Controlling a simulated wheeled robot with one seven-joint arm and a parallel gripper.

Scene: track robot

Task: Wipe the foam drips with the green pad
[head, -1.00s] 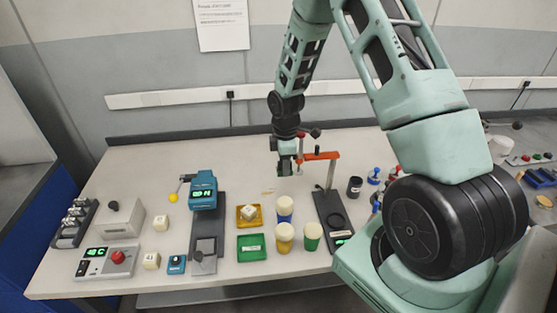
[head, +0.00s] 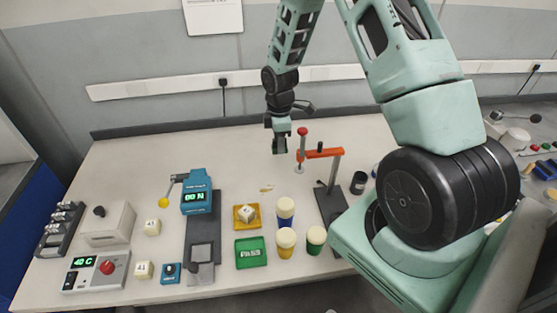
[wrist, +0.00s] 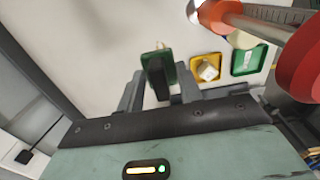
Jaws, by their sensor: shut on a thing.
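My gripper (head: 279,148) is shut on the green pad (wrist: 170,68), which has a black grip (wrist: 157,78) between the fingers in the wrist view. In the head view the pad (head: 279,143) hangs above the back part of the table, left of the orange-armed stand. A small yellowish smear (head: 267,188), apparently the foam drips, lies on the table in front of the gripper and behind the yellow tray. The pad is apart from this smear in the head view. In the wrist view the smear is not clearly seen; the pad may hide part of it.
The orange-armed stand (head: 320,153) with a red knob is close on the right. Blue (head: 285,208), yellow (head: 286,250) and green (head: 316,234) cups stand in front, beside a yellow tray (head: 237,222) holding a cube and a green tray (head: 240,262). The back left of the table is clear.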

